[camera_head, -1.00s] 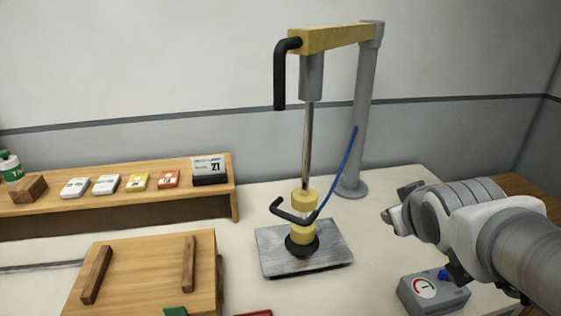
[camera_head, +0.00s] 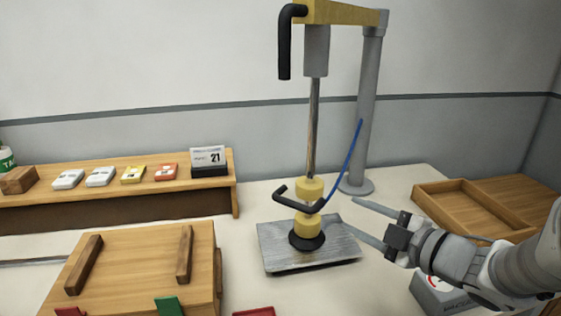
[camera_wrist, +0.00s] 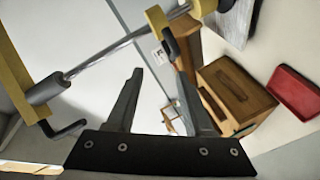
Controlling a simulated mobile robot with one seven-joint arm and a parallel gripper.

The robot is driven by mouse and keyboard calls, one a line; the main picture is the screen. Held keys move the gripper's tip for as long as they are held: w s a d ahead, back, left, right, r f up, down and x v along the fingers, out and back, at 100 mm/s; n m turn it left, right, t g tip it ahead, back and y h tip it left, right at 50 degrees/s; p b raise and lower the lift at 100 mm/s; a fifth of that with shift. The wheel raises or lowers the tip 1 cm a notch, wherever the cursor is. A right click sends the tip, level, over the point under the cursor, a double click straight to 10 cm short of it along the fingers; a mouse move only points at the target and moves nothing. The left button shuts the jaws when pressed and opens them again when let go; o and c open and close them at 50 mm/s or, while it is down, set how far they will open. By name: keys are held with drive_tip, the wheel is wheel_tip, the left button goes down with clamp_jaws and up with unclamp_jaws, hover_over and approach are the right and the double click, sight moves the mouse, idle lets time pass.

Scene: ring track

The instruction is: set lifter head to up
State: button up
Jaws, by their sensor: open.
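The lifter has a grey post (camera_head: 368,110), a yellow top arm (camera_head: 345,13) with a black crank handle (camera_head: 285,45), and a thin vertical rod (camera_head: 314,125). Its head (camera_head: 309,205), two yellow collars with a black hooked handle (camera_head: 298,198) and a black cup (camera_head: 306,238), is low, just above a grey metal plate (camera_head: 275,250). My gripper (camera_head: 353,217) is open and empty, right of the head, fingers pointing left toward it. In the wrist view the rod (camera_wrist: 115,48) runs diagonally beyond the fingers, with the black handle (camera_wrist: 171,45) near the fingertips (camera_wrist: 160,80).
A blue hose (camera_head: 347,165) hangs beside the post. A gauge box (camera_head: 440,290) sits below my arm, and a wooden tray (camera_head: 440,188) is at the right. A wooden box (camera_head: 140,262) and a shelf with cards (camera_head: 120,205) are at the left.

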sight(298, 206)
drive_tip(key=shift+n+g+y, duration=0.4)
drive_tip(key=shift+g, duration=0.1)
drive_tip(key=x, duration=0.5)
drive_tip(key=s+a+f+x, duration=0.1)
drive_tip(key=x, duration=0.5)
drive_tip(key=p+x, duration=0.1)
drive_tip(key=x, duration=0.5)
drive_tip(key=shift+s+a+f, duration=0.1)
drive_tip(key=shift+a+f, duration=0.1)
drive_tip(key=shift+a, duration=0.2)
clamp_jaws()
idle(0.3)
